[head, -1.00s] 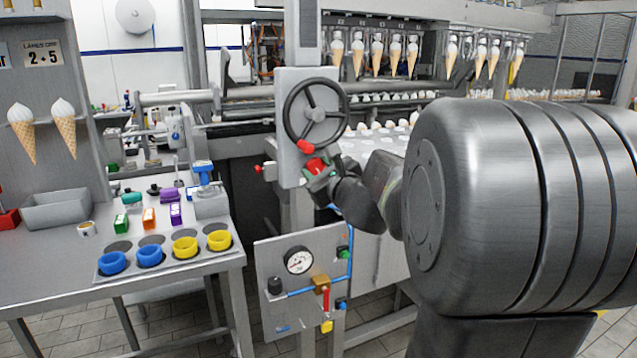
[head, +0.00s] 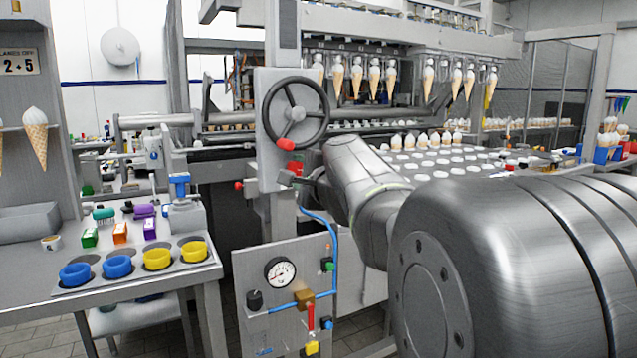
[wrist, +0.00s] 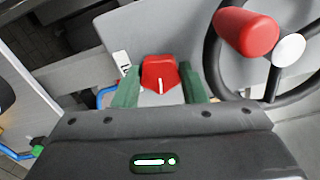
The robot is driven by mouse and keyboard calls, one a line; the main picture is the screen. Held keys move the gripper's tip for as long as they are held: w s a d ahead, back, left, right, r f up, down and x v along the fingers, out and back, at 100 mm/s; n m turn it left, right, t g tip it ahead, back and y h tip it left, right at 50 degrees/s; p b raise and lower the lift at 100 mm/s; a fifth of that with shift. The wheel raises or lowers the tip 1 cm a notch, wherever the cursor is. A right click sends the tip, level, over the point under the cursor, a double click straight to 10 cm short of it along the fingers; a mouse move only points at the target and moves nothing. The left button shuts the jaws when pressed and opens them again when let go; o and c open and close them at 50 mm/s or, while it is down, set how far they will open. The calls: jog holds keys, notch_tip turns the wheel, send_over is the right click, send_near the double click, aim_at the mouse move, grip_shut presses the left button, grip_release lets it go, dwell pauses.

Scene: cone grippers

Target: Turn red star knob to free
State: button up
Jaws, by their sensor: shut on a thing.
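The red star knob (wrist: 160,73) sits on a grey panel, in the middle of the wrist view. It has a white pointer line on its face, which points towards the bottom of that view. My gripper (wrist: 159,78) has its two green fingers on either side of the knob and is shut on it. In the head view my gripper (head: 288,179) is at the lower part of the grey panel (head: 262,130), just below the handwheel.
The black handwheel (head: 294,113) with its red handle (head: 286,144) is close above my gripper; the handle (wrist: 247,33) is near the right finger in the wrist view. A gauge panel (head: 258,325) with a blue hose stands below. A table with coloured rings (head: 117,266) is at left.

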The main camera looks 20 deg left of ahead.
jog(key=shift+f+n+b, duration=0.1)
jog(key=shift+n+b, duration=0.6)
jog(key=shift+n, duration=0.4)
jog(key=o, duration=1)
jog(key=shift+c, duration=0.2)
jog(key=shift+r, duration=0.2)
